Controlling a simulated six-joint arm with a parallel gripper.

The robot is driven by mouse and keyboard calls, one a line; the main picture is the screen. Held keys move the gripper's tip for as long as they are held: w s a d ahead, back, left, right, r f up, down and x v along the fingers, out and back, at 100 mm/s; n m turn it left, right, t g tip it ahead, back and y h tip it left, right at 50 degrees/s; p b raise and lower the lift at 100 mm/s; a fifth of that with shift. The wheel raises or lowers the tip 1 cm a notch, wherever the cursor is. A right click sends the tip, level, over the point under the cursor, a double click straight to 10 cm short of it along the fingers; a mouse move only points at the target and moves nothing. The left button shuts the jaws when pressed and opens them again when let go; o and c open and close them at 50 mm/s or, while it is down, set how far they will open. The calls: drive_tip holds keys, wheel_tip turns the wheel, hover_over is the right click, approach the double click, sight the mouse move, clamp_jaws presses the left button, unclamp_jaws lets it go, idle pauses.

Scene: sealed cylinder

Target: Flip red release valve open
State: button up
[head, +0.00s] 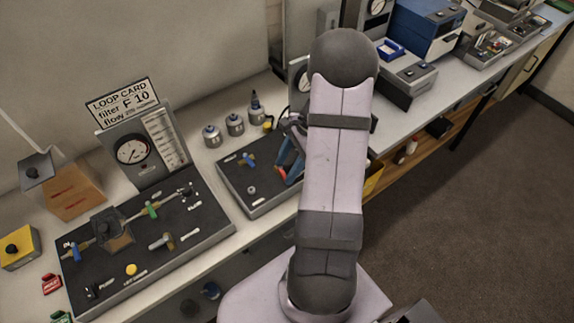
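A small red piece (281,174), which looks like the red valve handle, shows on the smaller dark panel (236,191) in the middle of the bench. My arm reaches over the bench from the front and covers the right part of that panel. My gripper (287,168) shows only partly, left of my arm, with blue finger-like parts pointing down close to the red piece. I cannot tell whether they touch it, or whether the gripper is open or shut. A blue handle (248,160) sits on the same panel, to the left.
A larger dark panel (190,237) with blue, green and yellow fittings, a gauge board (133,151) and a loop card (124,103) stand to the left. Several small metal cylinders (235,125) stand behind the smaller panel. Blue and grey instruments (428,28) fill the back right.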

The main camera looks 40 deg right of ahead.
drive_tip(key=shift+w+d+n+g, duration=0.15)
drive_tip(key=shift+n+g, duration=0.1)
drive_tip(key=shift+n, duration=0.45)
drive_tip(key=shift+d+n+g, duration=0.1)
drive_tip(key=shift+n+g, duration=0.15)
drive_tip(key=shift+n, duration=0.45)
drive_tip(key=o, duration=1)
drive_tip(key=shift+o, duration=0.2)
drive_tip(key=shift+r, duration=0.1)
drive_tip(key=shift+d+r, duration=0.35)
drive_tip(key=shift+r, duration=0.25)
drive_tip(key=shift+b+v, duration=1.1)
drive_tip(key=shift+v, duration=1.85)
drive_tip(key=shift+a, duration=0.1)
